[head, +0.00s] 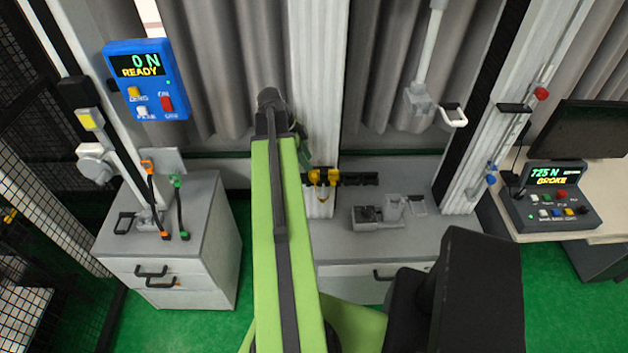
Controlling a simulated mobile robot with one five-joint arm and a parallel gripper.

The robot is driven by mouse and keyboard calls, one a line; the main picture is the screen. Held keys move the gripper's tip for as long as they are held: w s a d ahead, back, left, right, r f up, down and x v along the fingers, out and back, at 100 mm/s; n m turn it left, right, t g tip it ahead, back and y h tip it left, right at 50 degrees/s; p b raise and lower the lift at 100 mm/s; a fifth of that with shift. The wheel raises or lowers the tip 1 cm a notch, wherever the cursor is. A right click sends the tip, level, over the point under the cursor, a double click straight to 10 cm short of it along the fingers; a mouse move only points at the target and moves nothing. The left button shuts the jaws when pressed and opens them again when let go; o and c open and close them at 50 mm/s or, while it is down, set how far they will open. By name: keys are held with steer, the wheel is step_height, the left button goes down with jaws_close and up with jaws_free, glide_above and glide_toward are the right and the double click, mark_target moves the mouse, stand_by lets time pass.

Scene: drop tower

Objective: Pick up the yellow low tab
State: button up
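A small yellow piece (323,177) hangs at the left end of a dark rack on the white central post, above the grey bench. A yellow loop or strap hangs below its top. Another yellow piece (89,120) sits on the left column, below a black block. I cannot tell which of these is the yellow low tab. My green arm reaches up the middle of the view and ends in a dark joint left of the rack.
A grey cabinet (200,235) with orange- and green-ended straps stands left. A grey fixture (378,213) sits on the bench (345,245). A blue panel (146,80) reads "0 N READY"; a dark console (550,207) reads "725 N BROKE". Mesh fencing lies far left.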

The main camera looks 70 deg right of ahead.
mark_target(314, 177)
steer(key=b+x, duration=0.4)
steer(key=x, duration=0.1)
steer(key=shift+f+b, duration=0.15)
steer(key=shift+b, duration=0.15)
jaws_close()
